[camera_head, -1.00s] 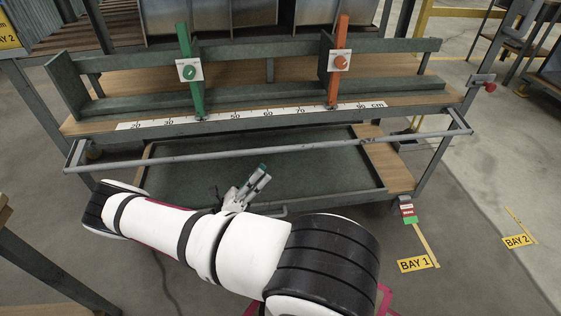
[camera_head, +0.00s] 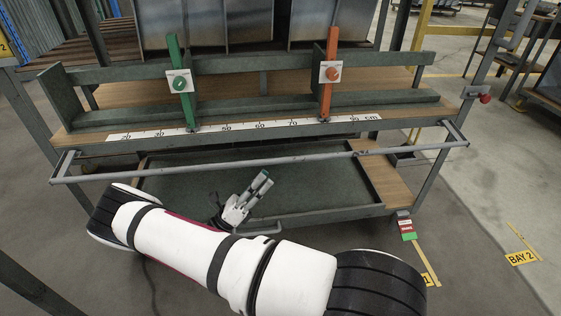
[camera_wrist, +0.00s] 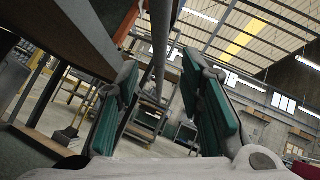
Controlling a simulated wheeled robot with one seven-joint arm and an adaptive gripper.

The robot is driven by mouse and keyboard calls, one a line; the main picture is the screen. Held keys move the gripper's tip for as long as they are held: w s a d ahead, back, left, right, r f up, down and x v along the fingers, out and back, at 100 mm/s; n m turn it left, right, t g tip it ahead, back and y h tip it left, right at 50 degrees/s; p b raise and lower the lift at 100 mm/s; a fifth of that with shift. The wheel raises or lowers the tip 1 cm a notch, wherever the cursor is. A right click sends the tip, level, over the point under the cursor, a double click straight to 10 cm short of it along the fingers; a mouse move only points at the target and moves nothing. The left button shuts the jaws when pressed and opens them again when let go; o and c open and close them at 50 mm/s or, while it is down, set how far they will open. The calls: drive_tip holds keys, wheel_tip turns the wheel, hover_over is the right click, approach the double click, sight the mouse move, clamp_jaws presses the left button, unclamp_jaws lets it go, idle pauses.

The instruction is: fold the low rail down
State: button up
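The low rail (camera_head: 200,168) is a long grey bar on side arms, held out in front of the rack below the scaled ledge. It stands out roughly level. My gripper (camera_head: 261,184) is just below and in front of the rail's middle, its fingers pointing up toward it. In the wrist view my gripper (camera_wrist: 160,88) is open, with teal pads apart. A grey bar, seemingly the rail (camera_wrist: 160,42), runs through the gap between the fingers' lines, farther out. I cannot tell whether it touches them.
A green upright (camera_head: 183,85) and an orange upright (camera_head: 327,75) stand on the ledge above. A dark tray (camera_head: 330,205) lies below the rail. A red knob (camera_head: 485,98) is on the right post. Open floor lies to the right.

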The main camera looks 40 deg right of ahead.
sight(278, 161)
drive_tip(key=x, duration=0.7)
drive_tip(key=shift+d+r+b, duration=0.15)
drive_tip(key=shift+r+b, duration=0.05)
drive_tip(key=shift+b, duration=0.15)
clamp_jaws()
